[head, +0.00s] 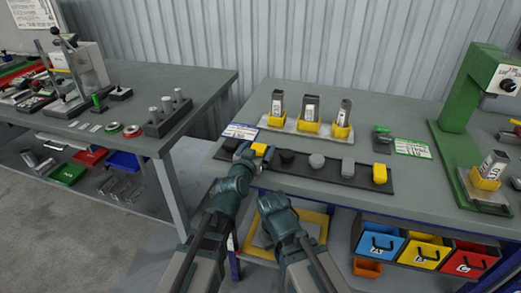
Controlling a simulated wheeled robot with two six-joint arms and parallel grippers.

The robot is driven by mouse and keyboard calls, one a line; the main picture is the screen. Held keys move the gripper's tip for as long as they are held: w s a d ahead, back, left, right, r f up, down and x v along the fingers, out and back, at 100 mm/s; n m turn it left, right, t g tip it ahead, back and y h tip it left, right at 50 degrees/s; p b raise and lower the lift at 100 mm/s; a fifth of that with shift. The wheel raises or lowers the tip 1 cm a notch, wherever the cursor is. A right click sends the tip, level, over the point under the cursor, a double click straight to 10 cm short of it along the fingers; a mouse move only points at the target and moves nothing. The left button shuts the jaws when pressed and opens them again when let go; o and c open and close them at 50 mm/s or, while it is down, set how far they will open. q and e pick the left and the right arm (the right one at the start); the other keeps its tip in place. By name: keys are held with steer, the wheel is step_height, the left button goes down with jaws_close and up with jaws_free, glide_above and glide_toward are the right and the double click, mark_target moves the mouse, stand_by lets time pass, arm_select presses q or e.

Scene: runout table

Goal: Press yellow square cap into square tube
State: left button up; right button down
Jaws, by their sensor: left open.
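A yellow cap (259,149) sits at the left end of a black strip (333,178) on the table. Another yellow cap (380,173) sits at the right end; I cannot tell their exact shapes. My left gripper (251,155) is open at the left yellow cap, its fingers partly covering it; contact is unclear. Metal tubes stand upright in yellow holders: a left one (277,103), a middle one (311,107) and a right one (344,112). Another tube (494,164) stands tilted in a yellow holder at the green press. My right gripper (268,203) is low at the table's front, its jaws unclear.
A black cap (286,156) and grey caps (317,161) lie between the yellow ones. The green press (462,100) stands at the right. Blue (381,245), yellow and red bins hang below the front edge. A second bench (150,85) stands left, across a gap.

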arm_select(q)
steer(key=shift+x, duration=0.9)
steer(key=shift+w+d, duration=0.2)
steer(key=shift+w, duration=0.25)
steer(key=shift+s, duration=0.1)
steer(key=shift+c, duration=0.3)
steer(key=c, duration=1.4)
steer(key=shift+o, duration=0.2)
